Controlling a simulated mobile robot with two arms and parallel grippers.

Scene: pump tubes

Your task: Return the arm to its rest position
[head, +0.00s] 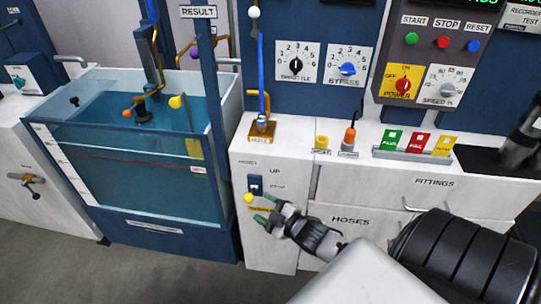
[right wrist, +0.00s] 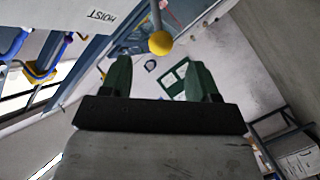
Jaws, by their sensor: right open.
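My right gripper (head: 265,207) reaches in from the lower right of the head view, in front of the white cabinet's left end. Its green fingers are spread apart with nothing between them. They also show in the right wrist view (right wrist: 160,75). The yellow knob (head: 248,198) of the hoist lever is just left of the fingertips. In the right wrist view the yellow knob (right wrist: 160,43) appears above the gap between the fingers, outside their grip. My left gripper is not in view.
The hoist switch (head: 256,186) is just above the knob. A water tank (head: 140,190) stands to the left. The cabinet top holds a yellow fitting (head: 322,142), an orange-topped fitting (head: 349,140) and a tray of coloured cards (head: 416,155). A drawer handle (head: 420,205) sticks out near my arm.

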